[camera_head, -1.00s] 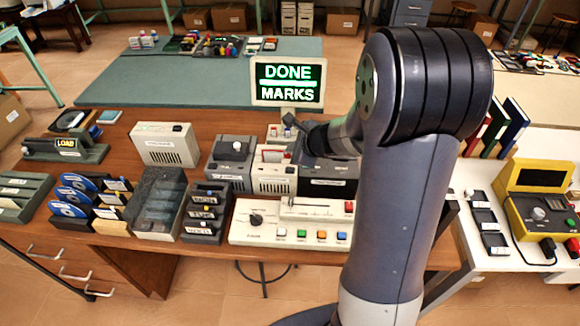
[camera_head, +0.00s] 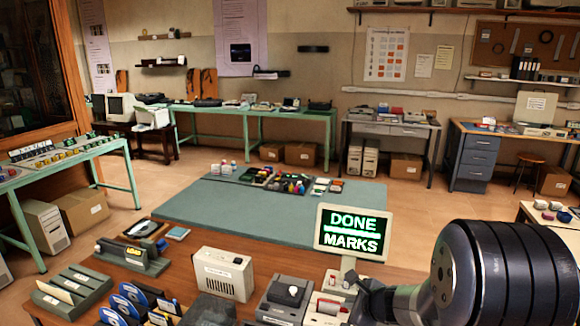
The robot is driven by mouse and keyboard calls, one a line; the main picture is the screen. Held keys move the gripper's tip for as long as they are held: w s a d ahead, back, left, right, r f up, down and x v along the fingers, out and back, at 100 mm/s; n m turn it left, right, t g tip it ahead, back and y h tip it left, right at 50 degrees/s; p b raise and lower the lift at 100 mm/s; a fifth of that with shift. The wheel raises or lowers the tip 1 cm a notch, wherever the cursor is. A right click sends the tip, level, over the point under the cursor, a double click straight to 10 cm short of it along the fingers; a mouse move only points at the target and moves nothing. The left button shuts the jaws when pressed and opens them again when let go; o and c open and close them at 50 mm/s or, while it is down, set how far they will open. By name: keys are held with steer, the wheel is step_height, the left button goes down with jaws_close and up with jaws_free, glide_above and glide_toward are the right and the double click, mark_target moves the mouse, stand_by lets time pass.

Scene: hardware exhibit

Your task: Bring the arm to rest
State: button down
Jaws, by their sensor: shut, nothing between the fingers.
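My arm fills the lower right of the head view, with a large dark ribbed joint nearest the camera. My gripper (camera_head: 362,287) is small and dark at the arm's far end, just below the screen, and looks shut and empty. It is partly hidden by my own wrist. The screen (camera_head: 353,232) stands upright on a pale post and reads "DONE MARKS" in lit letters. I cannot tell whether my gripper touches anything near the post.
The wooden bench carries a beige box (camera_head: 223,273), a grey device with a knob (camera_head: 286,298), a pale device (camera_head: 327,306), a slotted green rack (camera_head: 74,289) and blue discs (camera_head: 128,303). A teal mat (camera_head: 270,212) lies behind. Open floor extends beyond.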

step_height(320, 180, up, 4)
steer(key=shift+f+p, duration=0.15)
steer(key=shift+p, duration=1.1)
steer(key=shift+f, duration=0.1)
